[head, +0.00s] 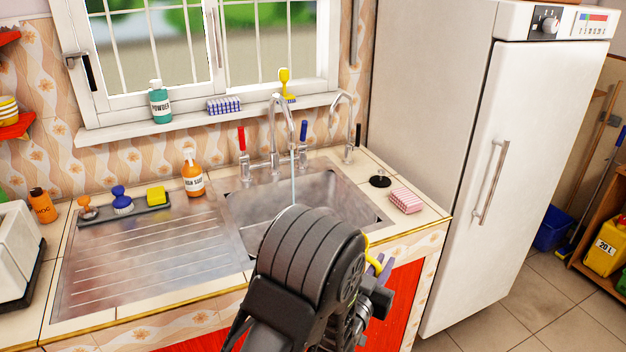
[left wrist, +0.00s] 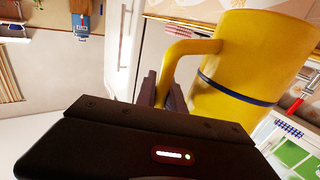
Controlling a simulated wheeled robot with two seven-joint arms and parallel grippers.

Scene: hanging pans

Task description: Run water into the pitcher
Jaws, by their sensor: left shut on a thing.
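The yellow pitcher (left wrist: 250,70) with a dark band fills the right of the left wrist view. My left gripper (left wrist: 155,92) is shut on its handle (left wrist: 185,50). In the head view my left gripper (head: 380,268) is in front of the sink, and only a bit of yellow (head: 373,258) shows beside it; my arm hides the rest. The faucet (head: 276,125) stands behind the sink basin (head: 250,205), and a thin stream of water (head: 293,180) falls from it. A red tap handle (head: 241,139) and a blue tap handle (head: 304,130) flank it. My right gripper is not in view.
An orange soap bottle (head: 193,178) stands left of the basin. A pink-white sponge (head: 405,200) and black plug (head: 380,181) lie to its right. A second, curved spout (head: 349,125) stands near the plug. The white fridge (head: 500,170) stands at the right.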

